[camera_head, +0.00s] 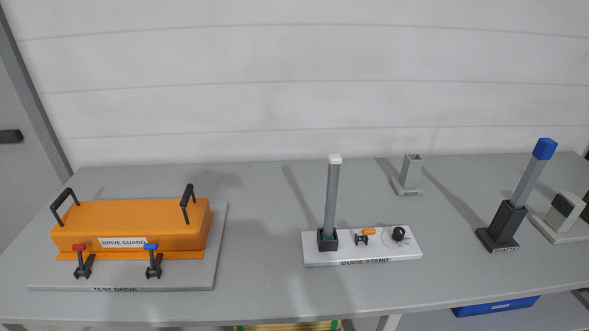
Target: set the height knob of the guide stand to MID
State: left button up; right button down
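The guide stand (363,256) is a white base plate lettered GUIDE STAND near the middle of the table. A grey upright post with a white top (332,195) stands in a dark socket on its left part. A small clamp with an orange handle (366,233) sits at its middle. A black round knob (399,233), which looks like the height knob, is on its right part over a dial. The dial marks are too small to read, so I cannot tell the knob's setting. Neither of my grippers shows in this view.
An orange drive guard (130,222) with black handles and red and blue clamps sits on the TEST DRIVE plate (215,250) at left. A blue-topped post (528,175) stands tilted in a black holder at right. An empty grey bracket (408,175) stands behind. The table (265,215) left of the stand is clear.

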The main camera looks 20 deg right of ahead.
aim_at(399, 234)
jog(key=z, duration=1.3)
